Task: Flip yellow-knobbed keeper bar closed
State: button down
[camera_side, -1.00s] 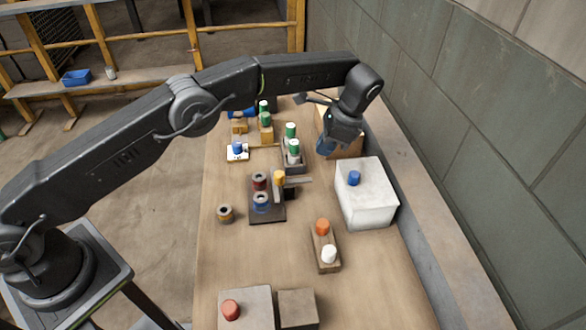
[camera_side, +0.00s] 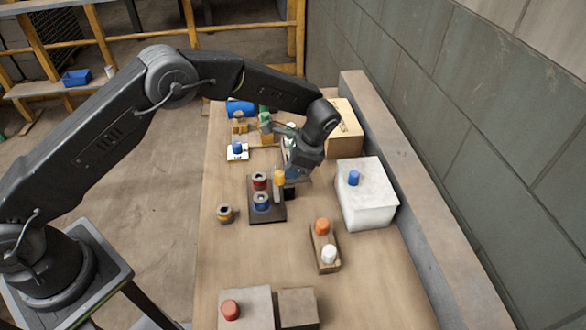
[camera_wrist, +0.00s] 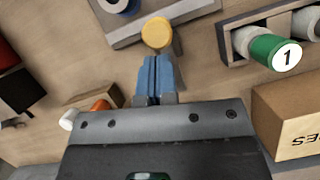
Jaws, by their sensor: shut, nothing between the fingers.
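The yellow knob (camera_side: 279,177) of the keeper bar stands at the right edge of a dark base plate (camera_side: 267,216) in the side view. The plate carries a red-marked spool (camera_side: 260,181) and a blue-marked spool (camera_side: 261,202). My gripper (camera_side: 290,174) is low, just right of the knob, shut and empty. In the wrist view the blue fingertips (camera_wrist: 153,70) are closed together and point at the yellow knob (camera_wrist: 157,33), very close to it; I cannot tell if they touch. The bar itself is mostly hidden by my gripper.
A white box (camera_side: 368,205) with a blue knob stands to the right. A wooden block (camera_side: 326,255) with orange and white pegs is in front. A cardboard box (camera_side: 345,130) and a rack with a green spool (camera_wrist: 273,52) are behind. A loose ring (camera_side: 225,213) lies left of the plate.

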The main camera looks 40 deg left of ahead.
aim_at(274, 185)
dwell(0.3)
jog(key=shift+s+a, duration=1.75)
jog(key=shift+s, duration=0.05)
jog(key=shift+f, duration=0.1)
